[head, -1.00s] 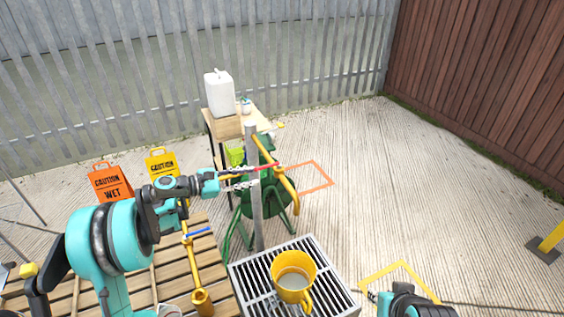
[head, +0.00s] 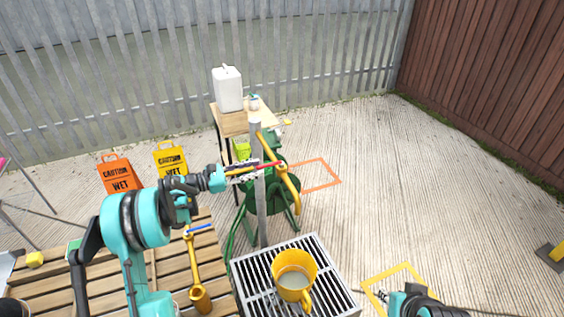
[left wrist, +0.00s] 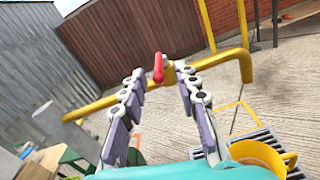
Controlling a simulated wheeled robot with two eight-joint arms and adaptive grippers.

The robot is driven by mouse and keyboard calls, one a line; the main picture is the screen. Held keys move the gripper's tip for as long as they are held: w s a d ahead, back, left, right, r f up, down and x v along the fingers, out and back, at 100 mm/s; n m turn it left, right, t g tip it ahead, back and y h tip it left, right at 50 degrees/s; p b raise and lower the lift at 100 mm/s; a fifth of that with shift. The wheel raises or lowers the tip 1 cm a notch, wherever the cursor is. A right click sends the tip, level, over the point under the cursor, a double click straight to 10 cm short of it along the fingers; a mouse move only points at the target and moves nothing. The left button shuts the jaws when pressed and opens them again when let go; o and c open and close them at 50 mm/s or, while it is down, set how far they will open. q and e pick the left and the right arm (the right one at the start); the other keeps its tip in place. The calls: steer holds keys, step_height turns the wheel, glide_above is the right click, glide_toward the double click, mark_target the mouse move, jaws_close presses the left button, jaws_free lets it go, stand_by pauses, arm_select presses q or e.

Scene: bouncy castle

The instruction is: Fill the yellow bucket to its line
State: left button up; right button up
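The yellow bucket (head: 309,270) stands upright on the metal grate and holds cloudy liquid. I cannot make out its line. It also shows in the left wrist view (left wrist: 262,153). A yellow tap pipe (head: 287,185) on a grey post bends down above the bucket; I see no clear stream. Its red lever (left wrist: 159,68) lies ahead of and between my left gripper's spread fingers (left wrist: 162,98). In the head view my left gripper (head: 243,171) is beside the post, at the lever; contact is unclear. My right gripper (head: 383,296) is at the bottom edge, its fingers too small to read.
The grate (head: 251,268) adjoins a slatted wooden table (head: 168,262) bearing a yellow tool (head: 194,262). A green wheelbarrow-like object (head: 285,205) stands behind the post. Caution signs (head: 172,160) stand at left. A back table (head: 232,122) holds a white canister (head: 227,90).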

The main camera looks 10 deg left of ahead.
mark_target(276, 163)
arm_select(q)
steer(key=shift+w+d+f, duration=0.1)
steer(key=shift+w+d, duration=0.3)
steer(key=shift+w, duration=0.05)
steer(key=b+x, duration=0.1)
steer(key=x, duration=0.6)
steer(key=shift+d, duration=0.1)
jaws_close()
